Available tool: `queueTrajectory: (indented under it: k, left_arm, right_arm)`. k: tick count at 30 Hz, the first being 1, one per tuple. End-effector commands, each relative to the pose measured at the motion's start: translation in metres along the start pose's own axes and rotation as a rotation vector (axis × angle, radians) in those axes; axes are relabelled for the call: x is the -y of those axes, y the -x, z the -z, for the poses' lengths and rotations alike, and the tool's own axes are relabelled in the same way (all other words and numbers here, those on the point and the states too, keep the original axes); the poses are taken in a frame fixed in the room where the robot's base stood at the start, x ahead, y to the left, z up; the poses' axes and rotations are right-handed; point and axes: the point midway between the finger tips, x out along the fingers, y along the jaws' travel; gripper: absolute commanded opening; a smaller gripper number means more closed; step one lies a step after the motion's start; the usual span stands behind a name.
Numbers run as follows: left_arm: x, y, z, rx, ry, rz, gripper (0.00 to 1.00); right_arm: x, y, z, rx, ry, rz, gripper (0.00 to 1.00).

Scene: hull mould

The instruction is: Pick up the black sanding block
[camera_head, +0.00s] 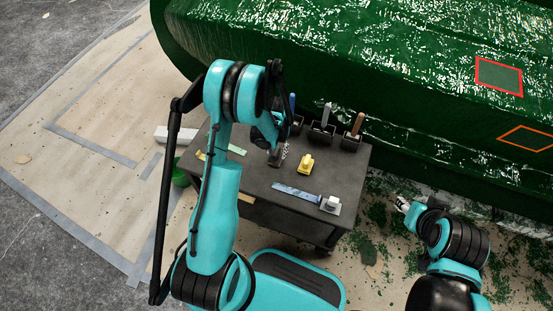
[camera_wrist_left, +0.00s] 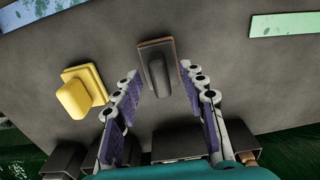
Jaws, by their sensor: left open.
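The black sanding block (camera_wrist_left: 157,68) lies on the dark cart top (camera_wrist_left: 225,65), with a dark handle on a thin brown-edged base. In the left wrist view it sits ahead of and between the fingertips of my left gripper (camera_wrist_left: 159,76). The fingers are spread apart, one to each side, with nothing gripped. In the head view my left gripper (camera_head: 281,152) hangs over the cart and partly hides the block (camera_head: 274,158). My right gripper (camera_head: 402,204) is off the cart to the right, small in view; its jaws are unclear.
A yellow block (camera_head: 306,164) lies close to the right of the black one. A pale grey block (camera_head: 330,205) and a blue strip (camera_head: 296,193) lie nearer the front. Black holders (camera_head: 321,135) line the back edge. The green hull (camera_head: 400,90) rises behind the cart.

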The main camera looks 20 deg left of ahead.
Motion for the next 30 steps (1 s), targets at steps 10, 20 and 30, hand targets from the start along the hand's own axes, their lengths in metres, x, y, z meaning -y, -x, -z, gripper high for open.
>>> queueTrajectory:
  k: [10, 20, 30]
  left_arm:
    - [0.0, -0.013, 0.0, 0.0, 0.0, 0.0, 0.33]
    - [0.0, -0.012, 0.0, 0.0, 0.0, 0.0, 0.0]
    - [0.0, 0.0, 0.0, 0.0, 0.0, 0.0, 0.0]
  right_arm:
    - [0.0, -0.005, -0.003, 0.0, 0.0, 0.0, 0.4]
    - [0.0, -0.005, -0.003, 0.0, 0.0, 0.0, 0.4]
    - [0.0, 0.001, 0.001, 0.0, 0.0, 0.0, 0.4]
